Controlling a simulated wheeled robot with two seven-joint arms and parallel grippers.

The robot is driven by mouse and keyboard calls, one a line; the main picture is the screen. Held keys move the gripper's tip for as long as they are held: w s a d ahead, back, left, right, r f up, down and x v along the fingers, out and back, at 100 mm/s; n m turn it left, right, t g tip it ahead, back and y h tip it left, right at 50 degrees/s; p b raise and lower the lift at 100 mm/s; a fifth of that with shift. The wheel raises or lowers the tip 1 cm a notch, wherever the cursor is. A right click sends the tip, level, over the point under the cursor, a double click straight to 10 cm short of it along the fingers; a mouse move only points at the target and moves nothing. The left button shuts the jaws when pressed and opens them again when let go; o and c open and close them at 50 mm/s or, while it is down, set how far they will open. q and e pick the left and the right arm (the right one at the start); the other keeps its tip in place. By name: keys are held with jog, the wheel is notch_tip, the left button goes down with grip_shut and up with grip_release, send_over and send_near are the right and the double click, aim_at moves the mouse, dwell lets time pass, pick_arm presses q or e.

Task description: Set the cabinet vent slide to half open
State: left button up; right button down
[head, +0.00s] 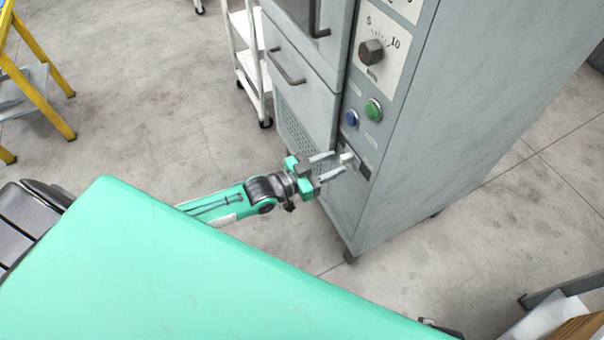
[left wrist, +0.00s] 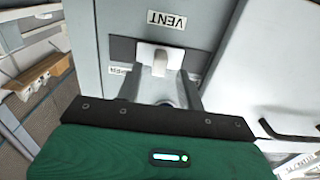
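The vent slide is a white plate with a small upright tab (left wrist: 160,62), set in a dark slot (left wrist: 122,50) on the grey cabinet (head: 405,160). The slide's tab also shows in the head view (head: 346,157). My left gripper (head: 337,163) is open, its fingertips spread close to the tab; contact cannot be told. My right gripper is out of view.
Above the slot on the cabinet are a blue button (head: 351,118), a green button (head: 373,110) and a dark dial knob (head: 371,52). A white cart (head: 250,60) stands behind the cabinet. A yellow ladder (head: 35,90) stands at far left. Floor between is clear.

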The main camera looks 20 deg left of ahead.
pick_arm(q)
jog(key=v, duration=1.1)
jog(key=shift+s, duration=0.15)
jog(key=shift+a, duration=0.1)
